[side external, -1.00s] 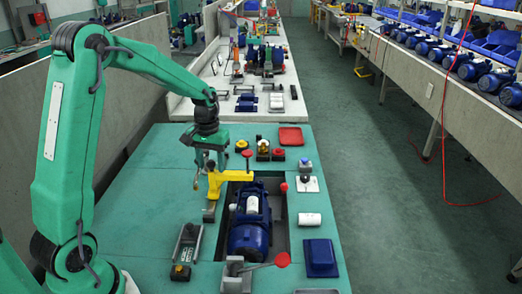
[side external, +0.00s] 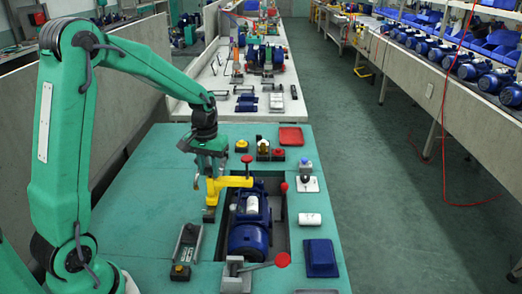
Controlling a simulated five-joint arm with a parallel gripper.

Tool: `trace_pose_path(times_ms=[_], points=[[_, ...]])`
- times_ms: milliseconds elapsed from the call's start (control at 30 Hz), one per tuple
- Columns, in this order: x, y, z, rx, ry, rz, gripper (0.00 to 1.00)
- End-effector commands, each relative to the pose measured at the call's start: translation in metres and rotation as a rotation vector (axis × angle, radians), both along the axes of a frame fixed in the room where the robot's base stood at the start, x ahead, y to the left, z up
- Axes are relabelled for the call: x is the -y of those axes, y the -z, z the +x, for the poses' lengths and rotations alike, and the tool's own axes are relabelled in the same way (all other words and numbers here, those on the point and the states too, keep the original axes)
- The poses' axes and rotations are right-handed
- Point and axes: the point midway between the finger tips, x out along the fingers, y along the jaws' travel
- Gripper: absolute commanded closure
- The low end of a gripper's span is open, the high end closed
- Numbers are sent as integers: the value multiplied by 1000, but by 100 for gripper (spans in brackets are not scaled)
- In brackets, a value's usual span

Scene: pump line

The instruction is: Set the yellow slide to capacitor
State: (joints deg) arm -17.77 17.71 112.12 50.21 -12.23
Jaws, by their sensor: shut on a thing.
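The yellow slide (side external: 232,181) is an angled yellow piece with a bar reaching right over the far end of the blue motor (side external: 249,236). Its left post stands above a small grey block (side external: 209,215). My gripper (side external: 208,184) is down at the left end of the yellow slide and shut on it; the exact contact is small and partly hidden. A white cylinder (side external: 252,204), perhaps the capacitor, lies on top of the motor. A narrow labelled plate (side external: 188,243) with a dark and yellowish knob (side external: 180,272) lies nearer; its writing is too small to read.
To the right are a second white cylinder (side external: 310,219), a blue tray (side external: 320,273) and a joystick-like part (side external: 306,173). A red tray (side external: 290,136) lies behind. The green bench (side external: 135,215) is clear at left.

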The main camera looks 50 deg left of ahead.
Motion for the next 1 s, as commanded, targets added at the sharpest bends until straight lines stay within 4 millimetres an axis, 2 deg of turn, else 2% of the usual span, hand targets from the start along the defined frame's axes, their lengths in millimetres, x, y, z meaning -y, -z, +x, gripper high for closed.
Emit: trace_pose_path(times_ms=[200,567,600,700,1000], points=[[19,-1,-18,1,2,0,100],[21,-2,-20,3,1,1,100],[21,-2,-20,3,1,1,68],[21,-1,-20,3,1,1,52],[21,-1,-21,1,0,1,52]])
